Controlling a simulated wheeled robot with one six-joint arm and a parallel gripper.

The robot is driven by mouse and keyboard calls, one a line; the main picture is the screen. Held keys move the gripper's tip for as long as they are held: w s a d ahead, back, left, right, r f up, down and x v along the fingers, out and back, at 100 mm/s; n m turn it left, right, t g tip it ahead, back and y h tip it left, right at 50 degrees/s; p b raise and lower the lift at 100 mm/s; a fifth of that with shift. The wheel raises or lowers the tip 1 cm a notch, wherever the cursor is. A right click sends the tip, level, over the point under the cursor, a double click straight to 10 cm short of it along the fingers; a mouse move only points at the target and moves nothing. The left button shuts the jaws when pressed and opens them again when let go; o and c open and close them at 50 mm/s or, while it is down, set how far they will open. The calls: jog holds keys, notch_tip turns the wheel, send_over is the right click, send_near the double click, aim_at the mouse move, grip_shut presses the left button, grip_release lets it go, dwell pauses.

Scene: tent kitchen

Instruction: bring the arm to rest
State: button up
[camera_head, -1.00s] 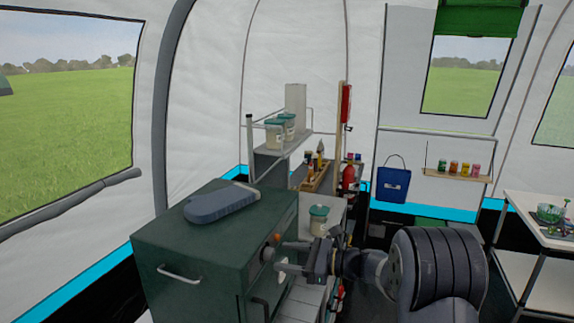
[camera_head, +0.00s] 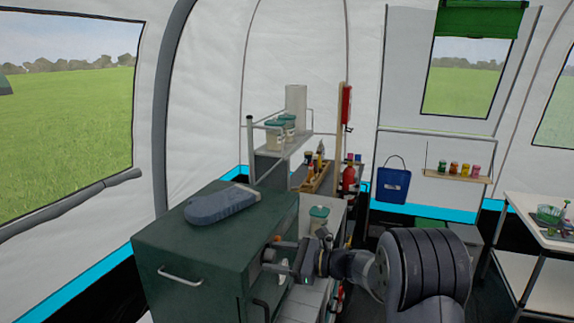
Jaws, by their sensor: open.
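My gripper (camera_head: 272,256) is open, with its two fingers pointing left at the knob side of the dark green cabinet (camera_head: 190,265). The fingertips overlap the front face by an orange-marked knob; I cannot tell whether they touch it. Nothing shows held between the fingers. My arm reaches in from the lower right, bent, with its large dark ribbed joint at the right of the gripper.
A blue-grey oblong case (camera_head: 222,203) lies on the cabinet top. Behind are a rack with jars (camera_head: 275,135), a wooden bottle tray (camera_head: 316,180) and a lidded jar (camera_head: 319,218). A white table (camera_head: 540,235) stands right.

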jog(key=shift+s+d+f+n+b, duration=0.2)
jog(key=shift+n+b, duration=0.45)
jog(key=shift+n, duration=0.25)
jog(key=n+b, duration=0.2)
jog(key=n, duration=0.1)
jog(key=shift+t, duration=0.4)
jog(key=n+t+b, duration=0.1)
jog(key=n+b, duration=0.1)
jog(key=n, duration=0.3)
jog(key=shift+r, duration=0.1)
jog(key=n, duration=0.4)
jog(key=shift+r+n, duration=0.1)
jog(key=shift+n, duration=0.3)
jog(key=n+p, duration=0.1)
jog(key=n, duration=0.2)
jog(key=shift+a+n+t, duration=0.1)
jog(key=shift+n+t, duration=0.2)
jog(key=shift+t, duration=0.1)
jog(key=shift+n+p, duration=0.5)
jog(key=shift+n, duration=0.2)
